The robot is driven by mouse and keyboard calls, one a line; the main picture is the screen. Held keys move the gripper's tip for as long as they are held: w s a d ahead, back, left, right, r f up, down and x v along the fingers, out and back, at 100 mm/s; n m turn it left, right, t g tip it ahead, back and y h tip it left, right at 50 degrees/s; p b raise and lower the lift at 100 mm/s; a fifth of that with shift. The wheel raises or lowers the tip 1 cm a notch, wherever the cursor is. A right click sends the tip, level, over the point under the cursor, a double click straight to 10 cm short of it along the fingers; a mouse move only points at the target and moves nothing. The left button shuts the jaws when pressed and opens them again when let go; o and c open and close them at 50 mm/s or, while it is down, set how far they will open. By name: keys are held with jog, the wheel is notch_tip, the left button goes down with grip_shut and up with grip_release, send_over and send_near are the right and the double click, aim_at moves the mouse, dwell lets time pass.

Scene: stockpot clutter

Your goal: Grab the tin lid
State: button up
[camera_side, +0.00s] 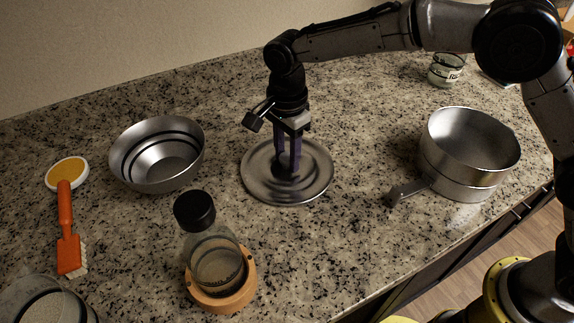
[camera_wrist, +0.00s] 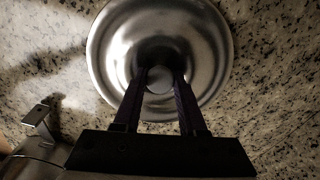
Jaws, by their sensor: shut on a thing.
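The tin lid (camera_side: 312,178) is a round, shiny grey metal disc lying on the speckled counter in the middle of the side view. In the wrist view the lid (camera_wrist: 108,60) fills the upper middle, with a dark centre and a small round knob (camera_wrist: 159,79). My gripper (camera_side: 287,168) points straight down over the lid's centre. Its two purple fingers are shut on the knob; they also show in the wrist view (camera_wrist: 160,82). The fingers partly hide the knob in the side view. The lid appears flat on the counter.
A metal bowl (camera_side: 157,178) and an orange brush (camera_side: 66,215) are at left. A black-capped glass bottle (camera_side: 205,238) stands at a wooden ring (camera_side: 222,303) in front. A metal pot (camera_side: 467,180) with a handle is at right. A glass jar (camera_side: 446,70) stands behind. Counter around the lid is clear.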

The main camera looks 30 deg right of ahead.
grip_shut()
jog(key=shift+r, duration=0.2)
